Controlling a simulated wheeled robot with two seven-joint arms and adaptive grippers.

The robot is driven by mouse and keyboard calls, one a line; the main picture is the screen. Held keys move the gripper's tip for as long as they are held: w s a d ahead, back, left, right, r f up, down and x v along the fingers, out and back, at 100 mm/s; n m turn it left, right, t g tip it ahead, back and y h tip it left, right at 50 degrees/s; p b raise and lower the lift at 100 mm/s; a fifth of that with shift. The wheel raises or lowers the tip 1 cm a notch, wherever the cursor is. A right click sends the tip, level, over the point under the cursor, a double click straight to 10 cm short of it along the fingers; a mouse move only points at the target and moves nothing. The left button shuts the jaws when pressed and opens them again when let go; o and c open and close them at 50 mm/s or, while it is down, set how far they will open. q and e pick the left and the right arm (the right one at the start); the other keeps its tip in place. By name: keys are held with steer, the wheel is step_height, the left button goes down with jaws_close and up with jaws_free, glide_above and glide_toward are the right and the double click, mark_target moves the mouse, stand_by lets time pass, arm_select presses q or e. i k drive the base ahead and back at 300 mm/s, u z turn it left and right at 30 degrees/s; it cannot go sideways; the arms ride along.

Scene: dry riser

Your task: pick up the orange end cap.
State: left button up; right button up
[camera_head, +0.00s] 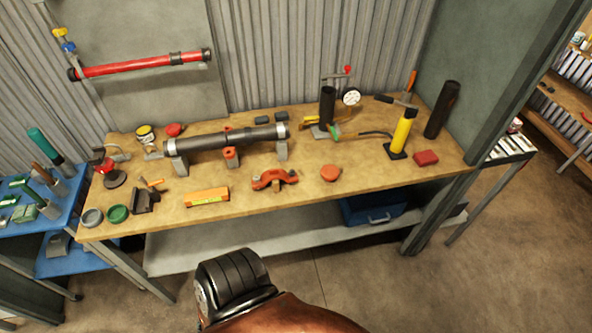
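A round orange cap (330,173), the likely end cap, lies near the front of the wooden workbench (360,182), right of the middle. It sits apart from the orange-red clamp-like coupling (274,179) on its left. A similar red round piece (173,130) lies at the back left of the bench, and a small orange fitting (231,158) stands under the grey pipe. Neither of my grippers shows in the head view.
A grey pipe (226,138) rests on supports. A yellow cylinder (404,130), a dark upright tube (442,110) and a red block (426,158) stand at the right. An orange level-like bar (207,197) lies front left. Bare bench surrounds the orange cap.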

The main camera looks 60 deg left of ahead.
mark_target(329, 172)
steer(key=u, duration=1.7)
